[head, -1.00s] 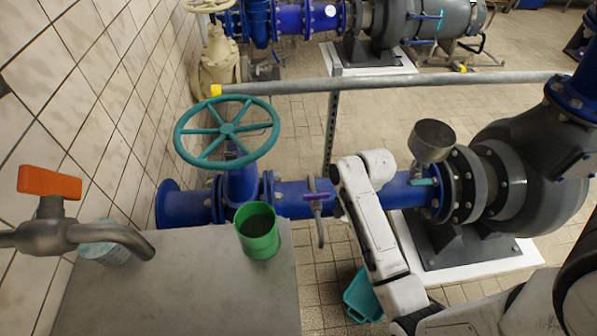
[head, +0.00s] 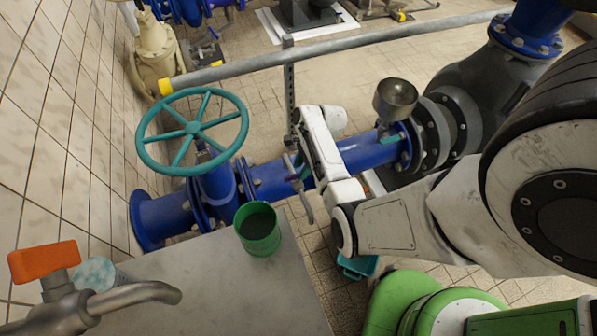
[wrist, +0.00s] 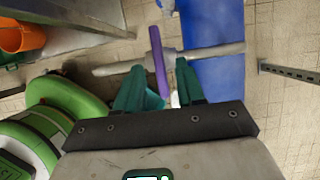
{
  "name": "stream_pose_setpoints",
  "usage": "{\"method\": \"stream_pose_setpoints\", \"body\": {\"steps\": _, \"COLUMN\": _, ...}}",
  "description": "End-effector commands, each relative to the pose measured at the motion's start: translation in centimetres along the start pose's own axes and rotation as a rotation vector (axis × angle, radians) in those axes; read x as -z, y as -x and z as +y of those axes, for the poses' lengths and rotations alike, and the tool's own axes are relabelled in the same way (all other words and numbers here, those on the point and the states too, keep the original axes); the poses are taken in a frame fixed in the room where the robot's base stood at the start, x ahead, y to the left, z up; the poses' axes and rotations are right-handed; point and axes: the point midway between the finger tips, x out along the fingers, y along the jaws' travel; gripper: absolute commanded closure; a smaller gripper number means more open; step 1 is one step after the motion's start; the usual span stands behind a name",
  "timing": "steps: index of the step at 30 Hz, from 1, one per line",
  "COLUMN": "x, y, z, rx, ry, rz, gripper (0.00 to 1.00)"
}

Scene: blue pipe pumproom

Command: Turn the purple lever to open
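The purple lever (head: 302,173) is on the blue pipe, beside a grey bar (head: 307,203) that hangs down. In the head view it is small and partly hidden by my arm. In the wrist view, the purple lever (wrist: 158,58) stands almost upright in the picture and crosses the grey bar (wrist: 115,67). My gripper (wrist: 160,72) is open, with one teal finger on each side of the lever's lower part. I cannot tell whether either finger touches it.
A teal handwheel (head: 193,131) stands on the blue pipe (head: 368,152). A green cup (head: 259,229) is on the grey table (head: 215,285), near a tap with an orange handle (head: 44,262). A grey rail (head: 330,56) runs behind.

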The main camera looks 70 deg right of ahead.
Motion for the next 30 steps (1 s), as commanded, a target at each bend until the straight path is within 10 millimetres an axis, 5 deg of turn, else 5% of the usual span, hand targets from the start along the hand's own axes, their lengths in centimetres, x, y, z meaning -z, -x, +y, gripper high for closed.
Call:
{"method": "stream_pose_setpoints", "body": {"steps": 6, "x": 0.0, "y": -2.2, "z": 0.0, "rx": 0.000, "ry": 0.001, "rz": 0.000, "gripper": 0.62}}
{"method": "stream_pose_setpoints", "body": {"steps": 17, "x": 0.0, "y": -2.5, "z": 0.0, "rx": 0.000, "ry": 0.002, "rz": 0.001, "gripper": 0.63}}
{"method": "stream_pose_setpoints", "body": {"steps": 30, "x": 0.0, "y": -2.5, "z": 0.0, "rx": 0.000, "ry": 0.001, "rz": 0.001, "gripper": 1.00}}
